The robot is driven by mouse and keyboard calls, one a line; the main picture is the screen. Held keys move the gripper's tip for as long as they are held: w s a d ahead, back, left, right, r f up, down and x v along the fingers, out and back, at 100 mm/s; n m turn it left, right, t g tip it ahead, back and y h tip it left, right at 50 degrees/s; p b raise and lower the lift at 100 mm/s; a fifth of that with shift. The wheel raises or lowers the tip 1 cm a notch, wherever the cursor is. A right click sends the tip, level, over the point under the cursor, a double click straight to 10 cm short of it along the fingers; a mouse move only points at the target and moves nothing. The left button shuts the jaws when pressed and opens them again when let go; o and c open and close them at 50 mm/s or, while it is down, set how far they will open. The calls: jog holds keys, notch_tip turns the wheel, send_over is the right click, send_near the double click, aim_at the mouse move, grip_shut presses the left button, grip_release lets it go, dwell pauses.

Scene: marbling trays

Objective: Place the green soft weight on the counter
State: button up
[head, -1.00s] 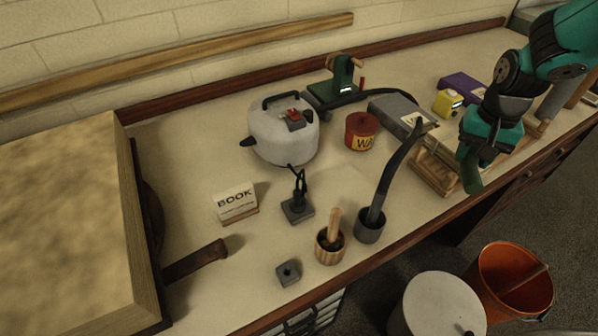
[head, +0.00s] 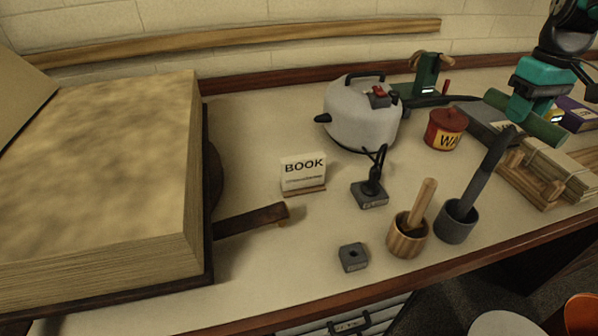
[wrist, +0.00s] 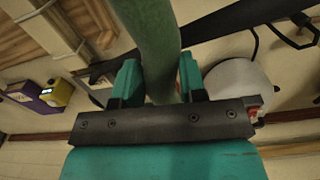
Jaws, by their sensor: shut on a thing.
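The green soft weight (head: 547,130) is a long, dull green roll. It is held up over the right part of the counter (head: 262,240), lying slantwise across my gripper (head: 527,106) in the head view. In the wrist view the weight (wrist: 155,42) runs up between the two teal fingers of my gripper (wrist: 160,82), which is shut on it. The weight appears above the grey box and the wooden rack; the exact gap below it cannot be told.
A grey pot (head: 362,115), red tin (head: 444,130), book sign (head: 304,172), black-handled tool (head: 370,190), wooden cup (head: 407,238), dark cup (head: 457,222) and small grey block (head: 353,257) stand on the counter. A huge book (head: 110,180) fills the left. Bare counter lies between book and block.

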aim_at(480, 196)
jog(key=shift+d+r+n, duration=0.2)
jog(key=shift+d+n, duration=0.1)
jog(key=shift+d, duration=0.05)
notch_tip(480, 196, down, 20)
jog(key=shift+b, duration=0.75)
jog(key=shift+f, duration=0.2)
jog(key=o, duration=1.1)
jog(key=shift+r, duration=0.15)
